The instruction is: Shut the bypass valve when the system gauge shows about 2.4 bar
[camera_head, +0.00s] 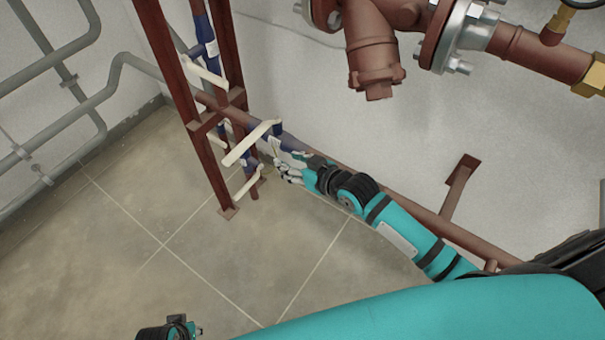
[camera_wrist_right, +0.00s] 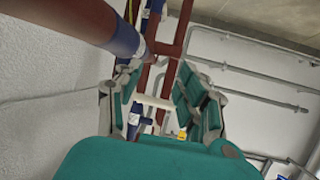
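Several valves with cream lever handles sit on the red-brown pipework; which one is the bypass valve I cannot tell. The lever nearest my right gripper (camera_head: 279,162) is a long cream handle (camera_head: 250,143) on a blue valve body. My right gripper is beside it, to its lower right. In the wrist view the right gripper (camera_wrist_right: 160,82) has its fingers spread, with a cream lever (camera_wrist_right: 154,102) seen between them; contact is not clear. A part of my left arm's end (camera_head: 170,331) shows at the bottom edge, mostly cut off. No gauge dial face is visible.
Red-brown upright posts (camera_head: 176,80) stand around the valves. A large flanged pipe (camera_head: 530,50) with a brass fitting (camera_head: 561,17) is at the upper right. Grey pipes (camera_head: 80,105) run along the left wall. The tiled floor (camera_head: 150,270) is clear.

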